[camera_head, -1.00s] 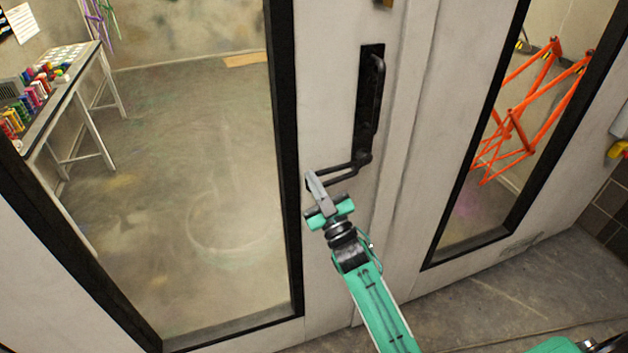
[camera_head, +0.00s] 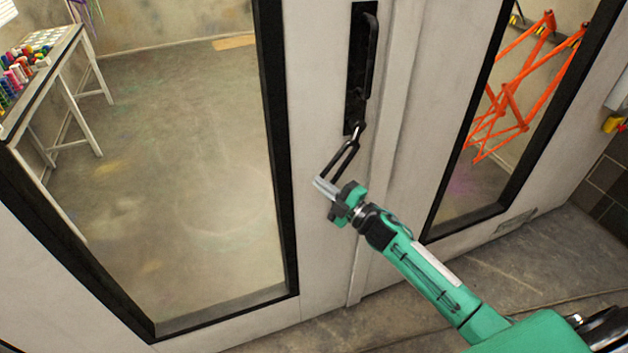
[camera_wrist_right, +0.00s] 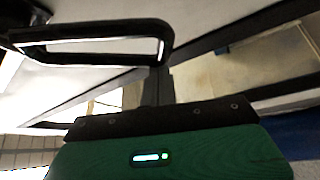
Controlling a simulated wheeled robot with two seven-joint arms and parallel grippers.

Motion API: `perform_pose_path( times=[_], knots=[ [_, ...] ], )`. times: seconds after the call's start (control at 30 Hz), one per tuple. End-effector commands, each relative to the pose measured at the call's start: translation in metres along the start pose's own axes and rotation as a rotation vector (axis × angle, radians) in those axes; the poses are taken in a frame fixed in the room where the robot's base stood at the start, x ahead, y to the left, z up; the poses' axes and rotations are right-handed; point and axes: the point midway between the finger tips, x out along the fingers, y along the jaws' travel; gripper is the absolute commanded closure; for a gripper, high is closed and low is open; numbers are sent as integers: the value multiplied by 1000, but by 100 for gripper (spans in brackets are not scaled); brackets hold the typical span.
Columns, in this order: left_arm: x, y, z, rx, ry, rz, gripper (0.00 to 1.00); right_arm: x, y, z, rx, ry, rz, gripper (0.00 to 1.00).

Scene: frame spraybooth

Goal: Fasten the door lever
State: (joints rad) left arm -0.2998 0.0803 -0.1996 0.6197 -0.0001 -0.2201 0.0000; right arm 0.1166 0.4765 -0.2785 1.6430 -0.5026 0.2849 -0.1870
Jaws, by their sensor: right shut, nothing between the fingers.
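The door lever (camera_head: 345,157) is a black, loop-shaped bar at the lower end of a black plate on the white door. It slants down and to the left from its pivot. My right gripper (camera_head: 325,187) is at the lever's lower free end, with its grey fingers shut and empty. I cannot tell whether they touch the lever. In the right wrist view, the lever (camera_wrist_right: 168,38) shows as a black loop beyond the fingers (camera_wrist_right: 160,86). My left gripper is out of view.
A black vertical pull handle (camera_head: 372,55) stands above the lever. The door's large window (camera_head: 270,150) is to the left, showing a table (camera_head: 62,48) with several colourful bottles. A narrower window on the right shows an orange frame (camera_head: 510,100). Concrete floor lies below.

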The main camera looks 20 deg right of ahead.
Motion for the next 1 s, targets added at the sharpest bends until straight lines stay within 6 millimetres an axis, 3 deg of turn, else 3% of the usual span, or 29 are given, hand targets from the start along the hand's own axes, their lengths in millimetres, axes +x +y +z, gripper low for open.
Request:
perform_pose_path(
  times=[0.4,1.0],
  knots=[
    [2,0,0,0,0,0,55,-20,-10,36,-218,-2,-128,100],
    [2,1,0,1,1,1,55,-26,-11,44,-270,-3,-158,100]
  ],
)
